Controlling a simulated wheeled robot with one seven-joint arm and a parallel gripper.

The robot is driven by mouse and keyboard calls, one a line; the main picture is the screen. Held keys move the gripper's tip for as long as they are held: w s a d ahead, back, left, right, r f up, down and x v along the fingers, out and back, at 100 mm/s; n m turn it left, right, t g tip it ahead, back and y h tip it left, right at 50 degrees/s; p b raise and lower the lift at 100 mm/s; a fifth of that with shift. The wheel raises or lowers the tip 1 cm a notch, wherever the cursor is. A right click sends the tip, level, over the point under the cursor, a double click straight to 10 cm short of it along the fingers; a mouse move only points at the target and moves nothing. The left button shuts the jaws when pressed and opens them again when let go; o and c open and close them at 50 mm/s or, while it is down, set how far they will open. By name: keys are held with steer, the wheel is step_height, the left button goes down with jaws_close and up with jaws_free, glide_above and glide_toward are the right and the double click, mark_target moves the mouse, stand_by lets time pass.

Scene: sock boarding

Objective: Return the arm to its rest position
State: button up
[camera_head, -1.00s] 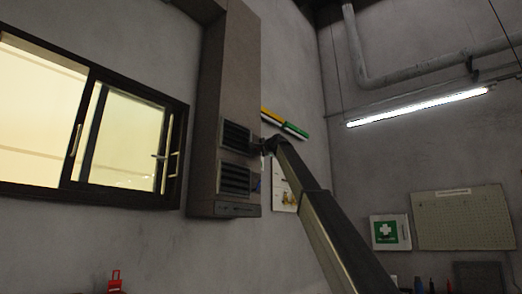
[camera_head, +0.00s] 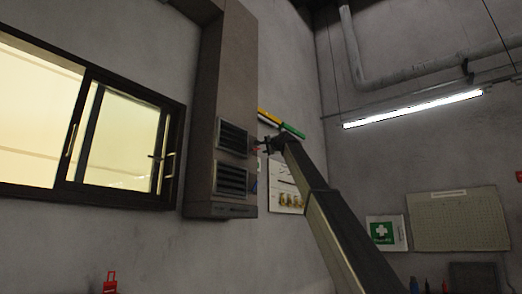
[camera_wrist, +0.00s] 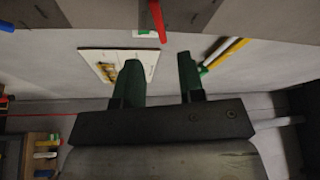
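My gripper (camera_head: 262,146) is at the end of my raised arm, in front of the wall near the grey vented duct. In the wrist view my gripper (camera_wrist: 160,78) shows two dark green fingers standing apart, with nothing held between them. The arm slants up from the lower right to the middle of the head view. No sock or sock board can be made out in the frames.
A duct (camera_head: 222,110) with two vents stands by the window (camera_head: 120,140). A white board (camera_head: 285,190) and yellow and green bars (camera_head: 280,122) are on the wall. A first-aid box (camera_head: 385,233) and pegboard (camera_head: 458,220) are at the right. A lamp (camera_head: 412,108) hangs above.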

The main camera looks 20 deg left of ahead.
steer(key=v, duration=0.2)
steer(key=shift+s+d, duration=0.2)
steer(key=shift+s, duration=0.05)
steer(key=shift+f, duration=0.1)
